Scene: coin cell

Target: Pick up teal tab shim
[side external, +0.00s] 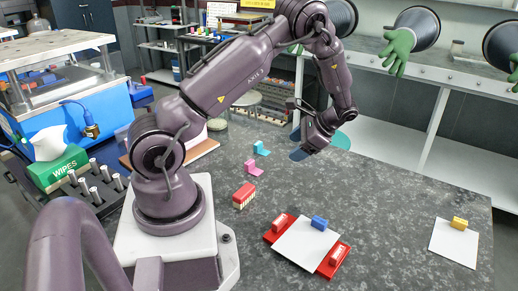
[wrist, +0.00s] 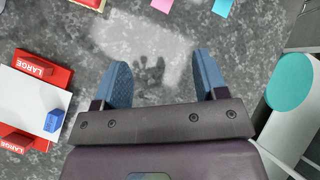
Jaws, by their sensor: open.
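The teal tab shim (side external: 261,148) lies on the dark speckled table, just behind the pink tab shim (side external: 252,168) in the side external view. In the wrist view the teal shim (wrist: 222,7) is cut by the top edge, right of the pink shim (wrist: 163,5). My gripper (side external: 297,146) is above the table, to the right of the teal shim and apart from it. In the wrist view its two blue fingers (wrist: 160,72) are spread with only bare table between them.
A red holder (side external: 281,222) marked LARGE bears a white plate and a blue block (side external: 319,223). A red block (side external: 244,195) stands nearby. A yellow block (side external: 460,223) sits on a white sheet at right. A teal disc (side external: 341,141) shows behind my gripper. The table's middle is clear.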

